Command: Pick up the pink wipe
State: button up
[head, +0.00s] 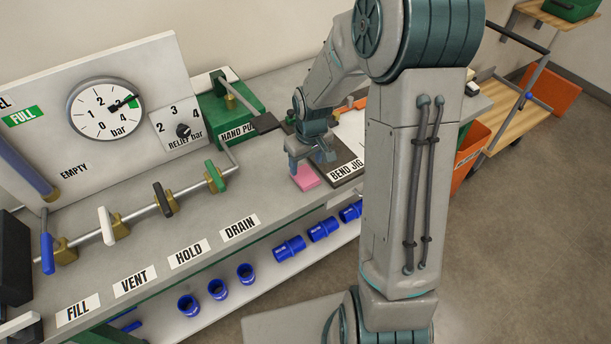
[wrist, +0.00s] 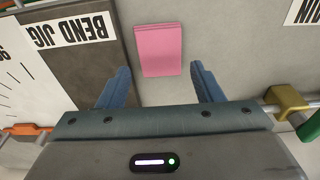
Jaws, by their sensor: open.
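The pink wipe (head: 304,178) lies flat on the grey bench top, just left of the dark bend jig plate. In the wrist view the wipe (wrist: 160,50) is a pink rectangle ahead of the fingertips, roughly centred between them. My gripper (wrist: 162,78) is open, with its two blue fingers spread and nothing between them. In the head view my gripper (head: 308,162) hangs over the bench at the wipe, partly in front of it. The exact height of the fingers above the bench cannot be told.
The bend jig (head: 347,172) sits beside the wipe. A pipe with valve handles (head: 163,198) runs along the bench to the left. A green hand pump (head: 235,112) stands behind. Blue fittings (head: 289,248) lie on the lower shelf. The bench around the labels is clear.

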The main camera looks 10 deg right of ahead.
aim_at(305, 175)
jog(key=shift+w+f+p, duration=0.15)
jog(key=shift+f+p, duration=0.15)
jog(key=shift+f, duration=0.95)
jog(key=shift+w+f+p, duration=0.1)
jog(key=shift+f+p, duration=0.2)
jog(key=shift+f, duration=0.9)
jog(key=c, duration=0.6)
